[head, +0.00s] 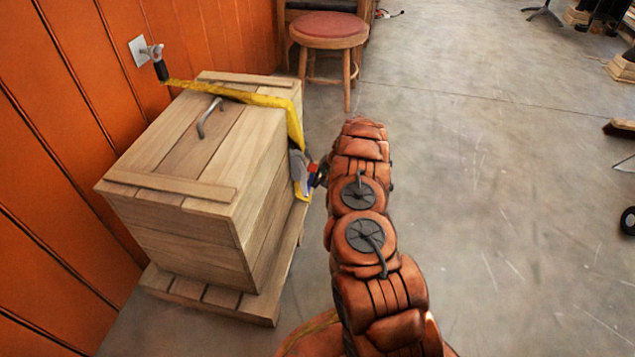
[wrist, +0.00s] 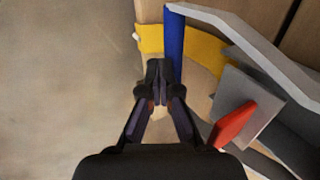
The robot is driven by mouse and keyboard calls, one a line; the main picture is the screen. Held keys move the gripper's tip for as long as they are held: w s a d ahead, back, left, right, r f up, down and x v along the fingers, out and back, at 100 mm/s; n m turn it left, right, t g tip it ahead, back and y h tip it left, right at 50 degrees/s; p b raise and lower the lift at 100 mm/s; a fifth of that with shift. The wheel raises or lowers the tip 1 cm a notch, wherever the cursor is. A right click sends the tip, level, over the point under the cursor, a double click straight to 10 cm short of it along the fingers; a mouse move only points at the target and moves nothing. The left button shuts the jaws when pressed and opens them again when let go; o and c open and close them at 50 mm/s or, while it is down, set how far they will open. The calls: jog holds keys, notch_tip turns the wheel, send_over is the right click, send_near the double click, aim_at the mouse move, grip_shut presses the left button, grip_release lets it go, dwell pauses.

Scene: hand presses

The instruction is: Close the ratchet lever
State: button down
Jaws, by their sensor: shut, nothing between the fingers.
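The ratchet (head: 299,172) sits on the right side of a wooden crate (head: 238,218), on a yellow strap (head: 240,95) that runs over the crate's top. In the wrist view the ratchet lever is a grey metal frame (wrist: 232,30) with a blue bar (wrist: 174,48) at its end, standing out from the grey body (wrist: 243,108). A red tab (wrist: 233,124) is on the body. My gripper (wrist: 158,70) is shut and empty, with its fingertips just left of the blue bar; I cannot tell whether they touch it. In the head view my gripper (head: 318,178) is mostly hidden by my arm.
The crate stands on a wooden pallet (head: 210,293) against an orange wall (head: 45,150). A stool (head: 328,35) stands at the back. The concrete floor to the right is largely clear.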

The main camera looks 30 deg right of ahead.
jog(key=s+d+r+p, duration=0.3)
jog(key=s+d+r, duration=0.4)
jog(key=d, duration=0.1)
jog(key=shift+s+d+r+p, duration=0.3)
jog(key=shift+d+r+p, duration=0.1)
